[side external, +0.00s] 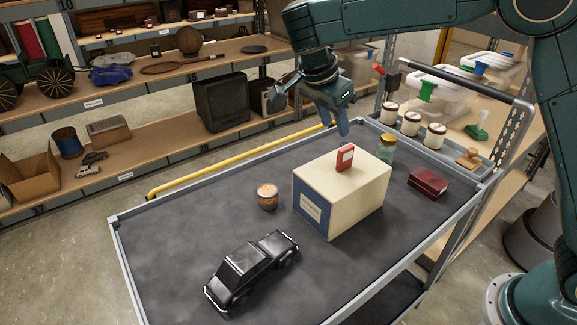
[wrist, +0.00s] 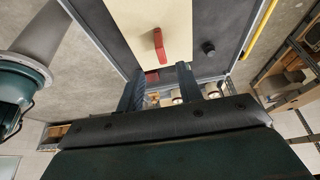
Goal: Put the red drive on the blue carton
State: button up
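The red drive (side external: 345,157), a small red block with a pale label, stands upright on top of a cream carton (side external: 365,190) with a blue panel on its left face. This is the only large carton on the cart. In the wrist view the drive (wrist: 159,46) is a narrow red shape on the pale carton top (wrist: 135,22). My gripper (side external: 336,122) is just above and behind the carton, apart from the drive. In the wrist view its two fingers (wrist: 160,84) are spread with nothing held between them.
On the grey cart top (side external: 170,245) are a black model car (side external: 250,268), a cork-topped jar (side external: 267,196), a green glass jar (side external: 387,150) and a dark red book (side external: 428,183). Several white jars (side external: 411,123) stand in the end tray. A yellow rail (side external: 240,160) edges the back.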

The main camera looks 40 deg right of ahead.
dwell(0.3)
jog(key=s+d+r+n+t+y, duration=0.2)
jog(key=s+d+r+n+t, duration=0.1)
jog(key=s+d+r+n, duration=0.65)
jog(key=s+a+f+n+t+y, duration=0.1)
jog(key=s+n, duration=0.3)
jog(key=s, duration=0.5)
jog(key=s+a+f+n+t+y, duration=0.1)
jog(key=s+f+n, duration=0.3)
jog(key=s, duration=0.5)
jog(key=shift+s+a+t, duration=0.2)
jog(key=shift+s+t, duration=0.1)
jog(key=shift+s, duration=0.05)
